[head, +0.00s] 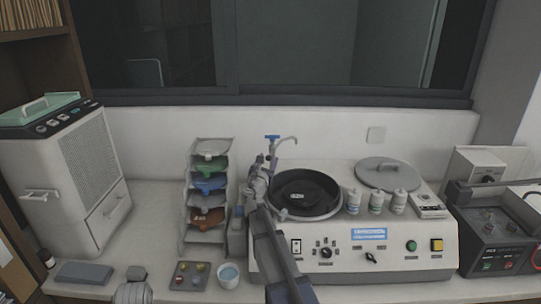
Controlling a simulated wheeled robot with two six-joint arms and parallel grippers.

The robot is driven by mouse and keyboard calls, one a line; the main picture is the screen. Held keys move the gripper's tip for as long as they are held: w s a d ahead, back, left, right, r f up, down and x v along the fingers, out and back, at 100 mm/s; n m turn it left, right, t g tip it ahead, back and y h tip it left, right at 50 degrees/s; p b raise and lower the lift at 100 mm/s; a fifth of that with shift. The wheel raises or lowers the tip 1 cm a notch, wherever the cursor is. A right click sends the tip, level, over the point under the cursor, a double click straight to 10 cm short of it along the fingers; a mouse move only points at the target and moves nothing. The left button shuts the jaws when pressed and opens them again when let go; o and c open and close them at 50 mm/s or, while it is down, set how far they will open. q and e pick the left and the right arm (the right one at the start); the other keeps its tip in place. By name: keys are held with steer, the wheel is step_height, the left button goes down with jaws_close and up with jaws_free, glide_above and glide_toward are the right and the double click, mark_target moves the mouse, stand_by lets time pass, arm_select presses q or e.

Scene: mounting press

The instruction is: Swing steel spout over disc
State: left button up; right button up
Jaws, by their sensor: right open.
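The steel spout (288,141) is a thin curved pipe with a blue tap handle (272,137), behind the left bowl of a white polishing machine. Its bent end points right, near the back of the bowl. The dark disc (304,186) lies in this round black bowl and has a small pale label. My right gripper (266,163) is open, just below and in front of the tap, left of the bowl. Whether it touches the spout's post cannot be told. The gripper and arm hide the post's lower part and the bowl's left edge.
A grey round lid (387,172) covers the machine's right side. Several white bottles (376,202) stand between lid and bowl. A rack of coloured trays (208,187) stands close on the left, with a cup (228,275) in front. A dark press unit (492,232) is at right.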

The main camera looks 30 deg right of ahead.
steer(key=x, duration=0.5)
steer(key=shift+w, duration=0.1)
jaws_close()
stand_by(0.3)
stand_by(0.9)
